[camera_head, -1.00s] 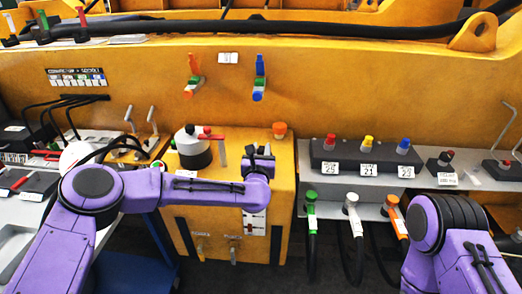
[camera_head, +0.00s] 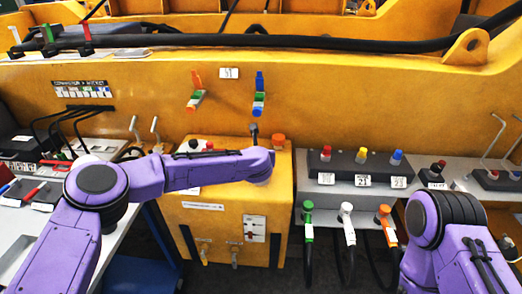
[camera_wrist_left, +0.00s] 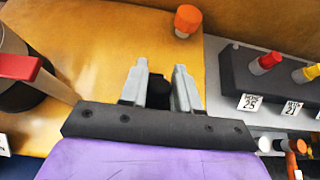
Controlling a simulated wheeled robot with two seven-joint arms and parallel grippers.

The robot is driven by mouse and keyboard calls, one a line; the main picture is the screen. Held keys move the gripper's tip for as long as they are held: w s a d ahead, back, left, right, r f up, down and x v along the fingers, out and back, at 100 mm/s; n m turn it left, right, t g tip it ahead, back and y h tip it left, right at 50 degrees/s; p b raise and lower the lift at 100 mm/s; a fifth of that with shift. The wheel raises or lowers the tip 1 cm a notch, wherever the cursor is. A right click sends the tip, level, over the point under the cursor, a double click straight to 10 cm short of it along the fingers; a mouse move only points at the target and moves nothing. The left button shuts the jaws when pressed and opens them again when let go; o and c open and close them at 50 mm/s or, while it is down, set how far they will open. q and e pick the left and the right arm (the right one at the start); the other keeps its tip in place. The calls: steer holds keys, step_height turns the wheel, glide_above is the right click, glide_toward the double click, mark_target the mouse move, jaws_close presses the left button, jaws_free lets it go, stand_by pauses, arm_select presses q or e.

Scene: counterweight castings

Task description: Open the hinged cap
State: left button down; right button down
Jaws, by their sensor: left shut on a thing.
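My left gripper (camera_wrist_left: 160,88) has its two grey fingers around a small black piece between them, over the yellow cabinet top (camera_wrist_left: 85,40). I cannot tell for sure whether this black piece (camera_wrist_left: 159,92) is the hinged cap. In the head view my left arm lies across the cabinet, and a small dark upright part (camera_head: 254,130) shows just above its wrist, below the blue and green fitting (camera_head: 259,97) on the yellow wall. The fingers are mostly hidden there by the wrist. My right arm is at the right, its gripper out of view.
An orange knob (camera_wrist_left: 187,19) stands on the cabinet top beyond the fingers. A red handle (camera_wrist_left: 20,67) on a round pot is close at the left. A dark box with coloured buttons (camera_head: 361,162) and a shelf with hanging plugs (camera_head: 347,212) are at the right.

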arm_select(q)
steer(key=shift+w+r+g+p, duration=0.2)
steer(key=shift+w+g+p, duration=0.05)
steer(key=shift+g+p, duration=0.3)
